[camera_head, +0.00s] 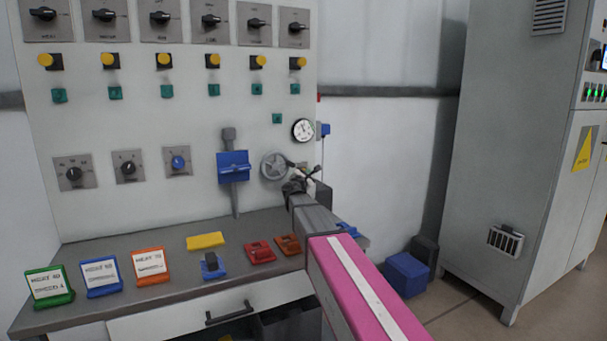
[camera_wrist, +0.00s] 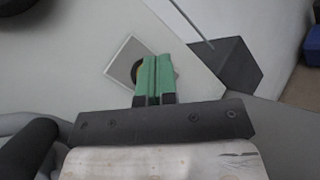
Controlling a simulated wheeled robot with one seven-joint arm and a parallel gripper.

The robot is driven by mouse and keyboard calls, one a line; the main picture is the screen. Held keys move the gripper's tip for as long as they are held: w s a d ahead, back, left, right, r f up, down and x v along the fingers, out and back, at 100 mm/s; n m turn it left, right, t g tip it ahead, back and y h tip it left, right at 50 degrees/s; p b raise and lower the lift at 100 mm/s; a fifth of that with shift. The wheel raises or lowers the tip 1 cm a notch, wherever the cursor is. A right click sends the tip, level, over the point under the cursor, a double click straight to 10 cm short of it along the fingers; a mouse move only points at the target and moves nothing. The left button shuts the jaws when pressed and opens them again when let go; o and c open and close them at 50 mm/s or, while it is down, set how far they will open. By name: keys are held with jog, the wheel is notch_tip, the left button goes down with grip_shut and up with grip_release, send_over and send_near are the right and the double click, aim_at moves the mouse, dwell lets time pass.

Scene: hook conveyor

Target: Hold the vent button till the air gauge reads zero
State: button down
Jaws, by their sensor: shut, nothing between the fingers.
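The round white air gauge (camera_head: 303,129) is at the right edge of the panel; its needle is too small to read. In the wrist view my gripper (camera_wrist: 157,60) has its green fingers shut together with nothing between them. The fingers hide much of that part. I cannot tell whether they touch or press it. In the head view my arm reaches to the panel below the gauge, and the fingertips are not clear.
A grey handwheel (camera_head: 274,166) is just left of my wrist. A blue box with a lever (camera_head: 233,166) is further left. The desk (camera_head: 130,243) below holds coloured card stands and several small blocks. A grey cabinet (camera_head: 510,150) stands at the right.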

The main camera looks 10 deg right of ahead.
jog(key=shift+w+a, duration=0.15)
jog(key=shift+w, duration=0.25)
jog(key=shift+w+a, duration=0.1)
jog(key=shift+w, duration=0.3)
dwell(1.6)
jog(key=shift+s, duration=0.1)
jog(key=shift+s+d, duration=0.25)
jog(key=shift+s, duration=0.45)
jog(key=shift+s, duration=0.15)
jog(key=s, duration=0.1)
jog(key=s+d, duration=0.1)
jog(key=s, duration=0.2)
jog(key=shift+s+d, duration=0.25)
dwell(0.4)
